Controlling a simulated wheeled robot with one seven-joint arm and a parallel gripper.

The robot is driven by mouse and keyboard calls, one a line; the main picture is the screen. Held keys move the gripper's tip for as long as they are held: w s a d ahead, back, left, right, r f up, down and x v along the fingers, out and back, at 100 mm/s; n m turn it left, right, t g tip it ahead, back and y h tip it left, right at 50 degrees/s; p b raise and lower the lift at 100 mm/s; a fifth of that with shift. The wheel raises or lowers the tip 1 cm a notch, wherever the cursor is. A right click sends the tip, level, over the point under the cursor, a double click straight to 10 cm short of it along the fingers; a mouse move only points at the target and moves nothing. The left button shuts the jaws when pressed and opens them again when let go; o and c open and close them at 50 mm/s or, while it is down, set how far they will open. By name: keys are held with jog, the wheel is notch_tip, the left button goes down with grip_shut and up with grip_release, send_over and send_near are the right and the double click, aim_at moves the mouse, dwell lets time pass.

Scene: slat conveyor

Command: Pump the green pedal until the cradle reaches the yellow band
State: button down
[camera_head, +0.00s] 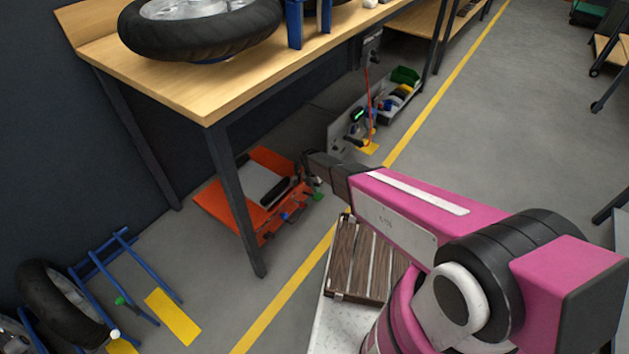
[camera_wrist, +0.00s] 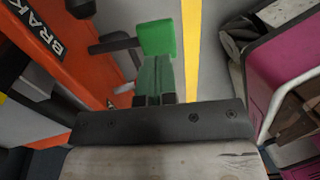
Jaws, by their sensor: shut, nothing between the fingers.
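An orange machine (camera_head: 232,208) stands on the floor under the workbench; its side, lettered "BRAK", fills the left of the wrist view (camera_wrist: 62,68). In the head view my gripper (camera_head: 308,162) is beside the machine's right end.
The workbench (camera_head: 160,75) overhangs the machine, and its dark leg (camera_head: 237,200) stands in front of it. A grey rack with small bins (camera_head: 403,77) is behind. A blue stand (camera_head: 100,265) and wheel (camera_head: 52,310) are at lower left. Open floor lies right.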

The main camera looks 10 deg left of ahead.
aim_at(320, 197)
jog(key=shift+x, duration=1.5)
jog(key=shift+d, duration=0.1)
jog(key=shift+s+d+f+y, duration=0.2)
jog(key=shift+d+f+y, duration=0.1)
jog(key=shift+f+y, duration=0.25)
jog(key=shift+s+d+f+t+y, duration=0.1)
jog(key=shift+d+f+t+y, duration=0.2)
jog(key=shift+f+t+y, duration=0.45)
jog(key=shift+d+f+y, duration=0.1)
jog(key=shift+f+y, duration=0.4)
jog(key=shift+f, duration=0.65)
